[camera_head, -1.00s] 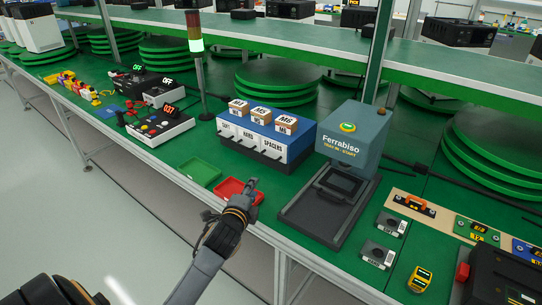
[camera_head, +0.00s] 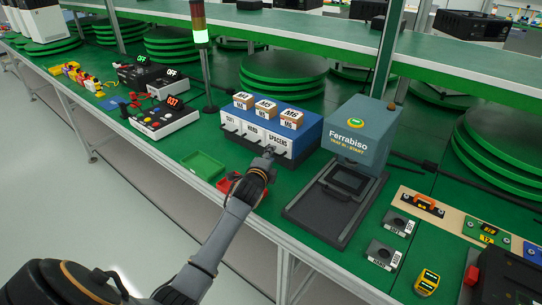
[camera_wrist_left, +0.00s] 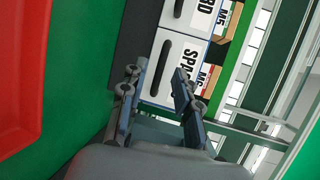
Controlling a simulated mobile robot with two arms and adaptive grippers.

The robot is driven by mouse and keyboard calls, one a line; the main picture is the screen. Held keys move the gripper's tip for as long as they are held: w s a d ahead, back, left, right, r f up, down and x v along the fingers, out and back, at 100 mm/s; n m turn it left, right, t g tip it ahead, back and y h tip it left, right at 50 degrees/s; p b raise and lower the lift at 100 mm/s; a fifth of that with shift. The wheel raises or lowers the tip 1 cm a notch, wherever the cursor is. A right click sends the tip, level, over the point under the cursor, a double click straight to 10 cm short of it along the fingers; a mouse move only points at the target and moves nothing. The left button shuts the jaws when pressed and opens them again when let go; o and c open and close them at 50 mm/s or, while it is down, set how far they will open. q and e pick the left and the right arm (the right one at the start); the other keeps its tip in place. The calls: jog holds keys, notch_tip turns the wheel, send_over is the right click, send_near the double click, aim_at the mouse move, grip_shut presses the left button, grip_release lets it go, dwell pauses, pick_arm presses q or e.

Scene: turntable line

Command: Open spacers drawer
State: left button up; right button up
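The blue drawer cabinet (camera_head: 312,126) has white drawer fronts. The spacers drawer (camera_head: 279,149) is the rightmost and looks shut. Its label shows sideways in the wrist view, where the drawer front (camera_wrist_left: 181,50) has a dark handle (camera_wrist_left: 158,68). My left gripper (camera_head: 268,155) is at the front of this drawer. In the wrist view the left gripper (camera_wrist_left: 160,85) has its two fingers apart, one on each side of the handle's line. I cannot tell whether they touch the handle. My right gripper is not in view.
A red tray (camera_head: 224,185) lies partly hidden behind my left arm, beside a green tray (camera_head: 203,165). The grey Ferrabiso machine (camera_head: 355,135) stands right of the cabinet. Small boxes (camera_head: 266,106) sit on top of the cabinet. A signal tower (camera_head: 200,40) stands behind left.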

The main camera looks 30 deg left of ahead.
pick_arm(q)
jog(key=shift+x, duration=0.8)
grip_shut()
jog(key=shift+s, duration=0.1)
